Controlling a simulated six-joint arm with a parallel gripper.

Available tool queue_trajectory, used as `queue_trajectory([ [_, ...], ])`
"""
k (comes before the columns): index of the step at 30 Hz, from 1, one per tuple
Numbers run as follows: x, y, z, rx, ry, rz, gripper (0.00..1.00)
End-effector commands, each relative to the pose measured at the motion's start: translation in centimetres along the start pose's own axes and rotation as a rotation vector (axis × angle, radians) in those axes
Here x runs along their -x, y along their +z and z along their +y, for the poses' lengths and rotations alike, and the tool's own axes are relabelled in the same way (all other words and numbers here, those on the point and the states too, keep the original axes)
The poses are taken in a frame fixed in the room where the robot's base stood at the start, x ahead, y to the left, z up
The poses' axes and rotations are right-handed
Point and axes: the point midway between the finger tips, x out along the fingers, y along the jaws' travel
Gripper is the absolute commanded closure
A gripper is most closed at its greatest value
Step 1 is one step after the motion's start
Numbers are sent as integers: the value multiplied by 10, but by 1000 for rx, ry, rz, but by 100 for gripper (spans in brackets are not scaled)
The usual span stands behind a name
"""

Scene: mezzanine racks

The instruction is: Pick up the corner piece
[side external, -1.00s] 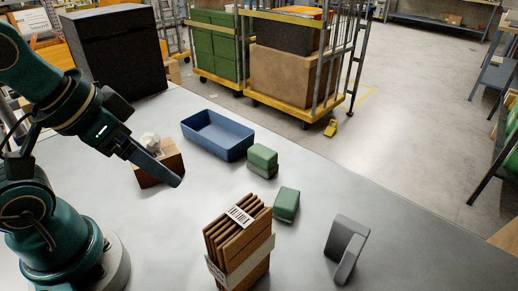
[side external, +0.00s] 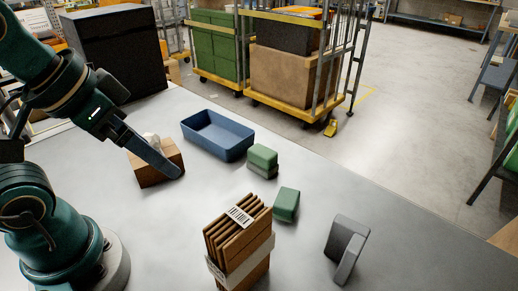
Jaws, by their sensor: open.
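The corner piece looks to be the grey angled part (side external: 347,240) at the right of the table. Its two flat faces meet at an angle and it stands on the table apart from other things. My gripper (side external: 178,172) is at the left, far from the grey part, pointing down and to the right. It is seen from the side, in front of a small brown box. The jaws are open; the gap between them is hard to make out, and nothing shows held in them.
A brown box (side external: 146,176) with white filling is partly hidden behind my gripper. A blue tray (side external: 232,155) and two green blocks (side external: 262,155) (side external: 286,205) lie between. A bundle of brown cardboard (side external: 242,260) stands at the front. The table right of the grey part is clear.

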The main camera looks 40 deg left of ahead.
Motion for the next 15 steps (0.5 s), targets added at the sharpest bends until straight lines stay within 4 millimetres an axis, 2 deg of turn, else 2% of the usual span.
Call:
queue_trajectory([
  [5,29,-17,2,5,7,0,0],
  [15,17,-42,95,424,376,-283,0],
])
